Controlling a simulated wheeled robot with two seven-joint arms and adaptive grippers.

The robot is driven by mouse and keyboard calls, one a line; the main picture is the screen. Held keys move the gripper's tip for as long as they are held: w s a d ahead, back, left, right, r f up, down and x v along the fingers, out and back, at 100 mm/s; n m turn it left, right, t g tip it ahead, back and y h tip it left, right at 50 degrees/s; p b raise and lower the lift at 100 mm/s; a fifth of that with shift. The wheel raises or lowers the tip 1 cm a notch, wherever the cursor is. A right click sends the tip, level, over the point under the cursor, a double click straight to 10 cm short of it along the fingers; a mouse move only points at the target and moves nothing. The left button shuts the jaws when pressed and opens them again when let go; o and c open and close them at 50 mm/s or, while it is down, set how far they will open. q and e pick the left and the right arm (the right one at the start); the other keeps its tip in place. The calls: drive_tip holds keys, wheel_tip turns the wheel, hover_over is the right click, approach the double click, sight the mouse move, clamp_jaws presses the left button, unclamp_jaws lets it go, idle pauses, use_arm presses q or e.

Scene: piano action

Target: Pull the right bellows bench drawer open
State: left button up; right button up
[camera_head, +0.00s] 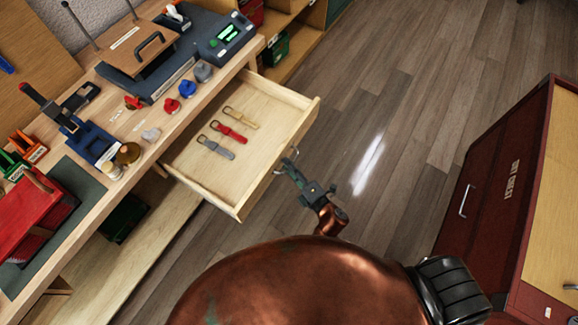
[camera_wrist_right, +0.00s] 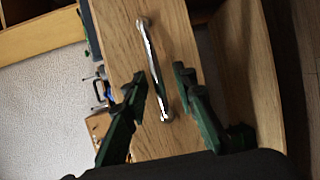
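The bench drawer (camera_head: 268,118) is pulled well out from the bench and tilts diagonally across the head view. Its light wood interior holds a grey strap (camera_head: 215,148), a red strap (camera_head: 229,132) and a tan strap (camera_head: 240,117). The metal bar handle (camera_head: 291,158) is on the drawer's front face. My right gripper (camera_head: 294,174) is at the handle. In the right wrist view the handle (camera_wrist_right: 153,60) lies between the fingers of my right gripper (camera_wrist_right: 160,78), with a gap visible on both sides. The fingers look open. My left gripper is not in view.
The wooden bench (camera_head: 185,115) carries a grey machine, red and blue knobs, a blue stand and a red bag (camera_head: 32,208). A dark red cabinet (camera_head: 490,185) stands at the right. The wood floor (camera_head: 390,100) between is clear.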

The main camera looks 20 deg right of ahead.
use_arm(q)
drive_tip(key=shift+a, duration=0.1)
use_arm(e)
drive_tip(key=shift+s+d, duration=0.1)
drive_tip(key=shift+s, duration=0.15)
drive_tip(key=v, duration=1.1)
drive_tip(key=shift+s, duration=0.3)
